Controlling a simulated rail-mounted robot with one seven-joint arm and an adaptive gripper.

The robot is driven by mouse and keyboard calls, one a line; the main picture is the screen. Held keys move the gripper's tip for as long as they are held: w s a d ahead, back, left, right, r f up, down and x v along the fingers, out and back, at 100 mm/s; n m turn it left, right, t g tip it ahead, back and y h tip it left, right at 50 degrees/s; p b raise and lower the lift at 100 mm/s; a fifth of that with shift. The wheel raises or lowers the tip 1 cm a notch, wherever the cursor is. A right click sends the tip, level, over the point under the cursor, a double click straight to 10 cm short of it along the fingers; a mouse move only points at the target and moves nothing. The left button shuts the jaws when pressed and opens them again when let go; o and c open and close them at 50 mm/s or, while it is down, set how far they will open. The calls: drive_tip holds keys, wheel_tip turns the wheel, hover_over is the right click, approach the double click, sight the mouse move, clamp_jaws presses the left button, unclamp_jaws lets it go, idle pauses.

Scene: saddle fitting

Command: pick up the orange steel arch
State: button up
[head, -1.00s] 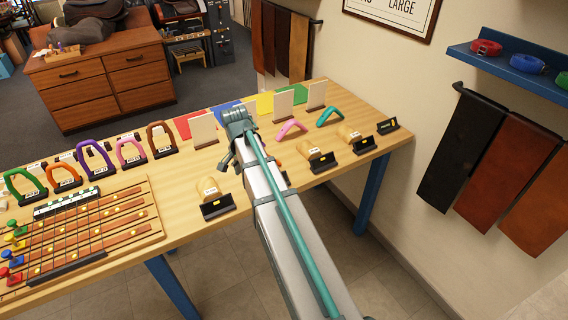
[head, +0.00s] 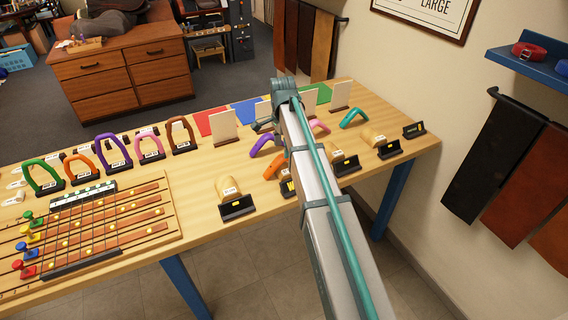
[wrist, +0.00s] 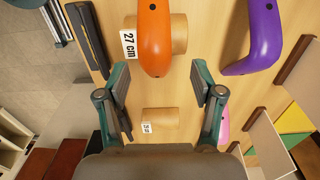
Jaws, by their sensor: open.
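The orange steel arch (head: 273,167) lies on the table, partly hidden behind my arm in the head view. In the wrist view the orange arch (wrist: 155,40) is at the top centre, overlapping a wooden cylinder (wrist: 180,33) tagged 27 cm. Whether it touches the cylinder cannot be told. My gripper (wrist: 160,76) is open and empty, its fingers on either side of the arch's line, with the arch's near end by the fingertips. Another orange arch (head: 80,172) stands on a dark base in the row at the left.
A purple arch (wrist: 255,40) lies right of the orange one in the wrist view. Pink (head: 319,127) and teal (head: 354,118) arches lie farther right. Another wooden cylinder (wrist: 160,118) sits lower between my fingers.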

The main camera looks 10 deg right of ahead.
sight(283, 158)
drive_tip(key=shift+s+f+p, duration=0.15)
drive_tip(key=shift+f+p, duration=0.4)
drive_tip(key=shift+f, duration=0.8)
drive_tip(key=shift+s+f+p, duration=0.15)
drive_tip(key=shift+f+p, duration=0.4)
drive_tip(key=shift+f, duration=0.8)
clamp_jaws()
